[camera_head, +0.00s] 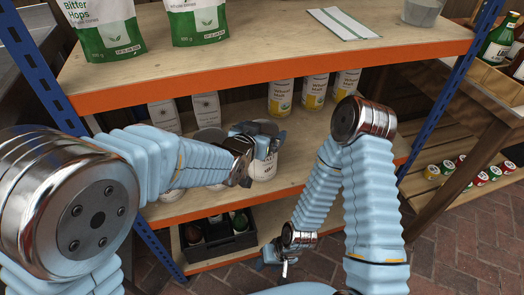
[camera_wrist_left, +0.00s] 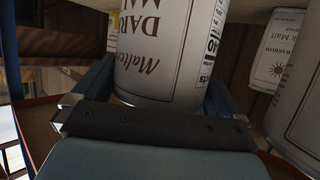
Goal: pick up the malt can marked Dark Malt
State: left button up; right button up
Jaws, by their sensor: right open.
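The Dark Malt can (camera_wrist_left: 160,45) is pale with brown lettering and fills the middle of the left wrist view. In the head view, it shows as a white can (camera_head: 264,167) on the middle shelf, partly hidden by my left gripper (camera_head: 262,142). In the left wrist view, the fingers of my left gripper (camera_wrist_left: 160,95) lie close against both sides of the can and appear shut on it. The can's base seems to be at shelf level; I cannot tell if it is lifted. My right gripper (camera_head: 283,262) is open and empty, low in front of the shelves.
Wheat Malt cans (camera_head: 281,97) stand behind on the middle shelf (camera_head: 300,160). Pale bags (camera_head: 207,108) and more cans stand to the left. The upper shelf (camera_head: 270,60) hangs close above my left gripper. A dark crate (camera_head: 220,238) with bottles is below.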

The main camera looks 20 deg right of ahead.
pick_arm(q)
jog(key=c, duration=1.4)
jog(key=shift+r, duration=0.2)
jog(key=shift+c, duration=1)
jog(key=shift+w+r, duration=0.1)
